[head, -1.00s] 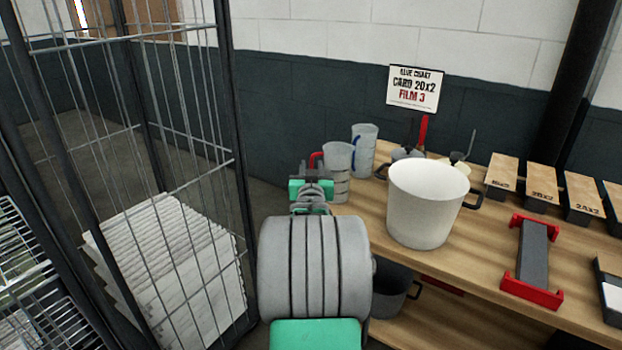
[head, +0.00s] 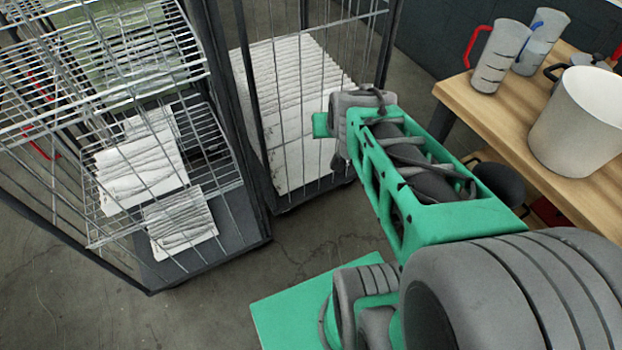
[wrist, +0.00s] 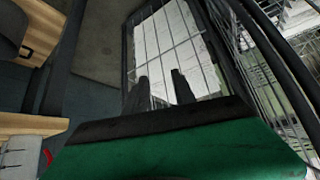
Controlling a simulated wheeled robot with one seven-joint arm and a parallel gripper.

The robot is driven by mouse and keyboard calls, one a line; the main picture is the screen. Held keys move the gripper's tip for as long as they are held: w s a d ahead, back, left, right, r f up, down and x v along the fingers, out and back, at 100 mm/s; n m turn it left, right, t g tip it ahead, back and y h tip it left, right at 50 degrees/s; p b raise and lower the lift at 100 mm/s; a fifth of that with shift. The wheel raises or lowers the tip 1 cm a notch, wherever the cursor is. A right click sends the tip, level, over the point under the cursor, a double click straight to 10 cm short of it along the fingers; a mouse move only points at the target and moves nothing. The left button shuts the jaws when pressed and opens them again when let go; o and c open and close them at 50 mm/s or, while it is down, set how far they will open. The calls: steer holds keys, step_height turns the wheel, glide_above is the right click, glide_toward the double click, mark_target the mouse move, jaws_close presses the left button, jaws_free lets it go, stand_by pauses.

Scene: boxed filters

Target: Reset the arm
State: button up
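My arm (head: 430,200), green and grey, reaches from the lower right toward the wire cages in the head view. It is bent, with its far end in front of the cage of stacked white filters. My gripper's two dark fingers (wrist: 161,88) show in the wrist view, standing apart with nothing visible between them. Beyond them is a wire cage (wrist: 165,50) with pale sheets behind its bars. The fingers cannot be made out in the head view.
Cages with white filter stacks (head: 290,110) stand at centre and left (head: 140,170). A wooden bench (head: 505,125) at right holds a white pot (head: 575,125) and two grey jugs, one red-handled (head: 500,55). Bare concrete floor (head: 90,310) lies at the lower left.

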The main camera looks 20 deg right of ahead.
steer(key=s+a+f+n+g+y, duration=0.25)
steer(key=s+a+n+g, duration=0.2)
steer(key=s+a, duration=0.75)
step_height(320, 180, up, 13)
steer(key=w+p, duration=0.2)
steer(key=p, duration=0.8)
steer(key=shift+a+m+p, duration=0.2)
steer(key=shift+m+p, duration=0.1)
steer(key=shift+m, duration=0.05)
